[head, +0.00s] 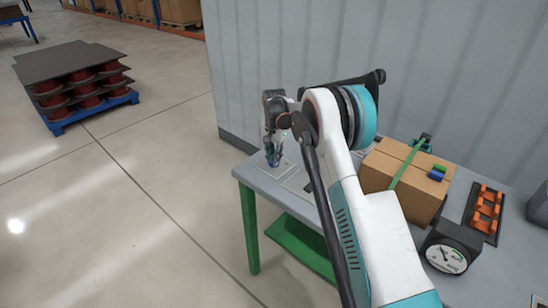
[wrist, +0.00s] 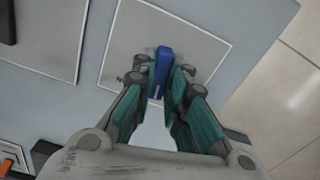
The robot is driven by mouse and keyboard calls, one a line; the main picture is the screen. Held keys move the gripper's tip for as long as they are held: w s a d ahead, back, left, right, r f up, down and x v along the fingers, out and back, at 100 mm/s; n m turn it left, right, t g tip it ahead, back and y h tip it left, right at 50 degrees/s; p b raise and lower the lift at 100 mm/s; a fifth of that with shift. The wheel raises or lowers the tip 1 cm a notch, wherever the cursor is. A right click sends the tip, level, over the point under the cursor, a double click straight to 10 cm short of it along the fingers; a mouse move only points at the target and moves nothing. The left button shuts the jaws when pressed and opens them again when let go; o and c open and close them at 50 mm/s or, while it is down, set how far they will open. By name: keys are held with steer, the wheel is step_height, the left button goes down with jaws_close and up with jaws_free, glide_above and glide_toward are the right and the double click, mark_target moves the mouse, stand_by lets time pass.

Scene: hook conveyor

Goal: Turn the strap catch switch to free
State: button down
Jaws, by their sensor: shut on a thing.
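I cannot identify the strap catch switch for certain. An orange and white part on a dark base (wrist: 14,158) shows at the lower left of the wrist view. A green strap (head: 408,163) runs over a cardboard box (head: 385,168).
A round gauge (head: 447,257) and an orange rack (head: 487,212) stand to the right. A grey corrugated wall (head: 290,45) is behind the table. Floor to the left is clear up to a loaded pallet (head: 90,112).

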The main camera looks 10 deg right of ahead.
steer(key=n, duration=0.6)
steer(key=shift+r+n, duration=0.1)
steer(key=shift+n, duration=0.3)
stand_by(0.4)
steer(key=c, duration=1.6)
jaws_free()
step_height(320, 180, up, 12)
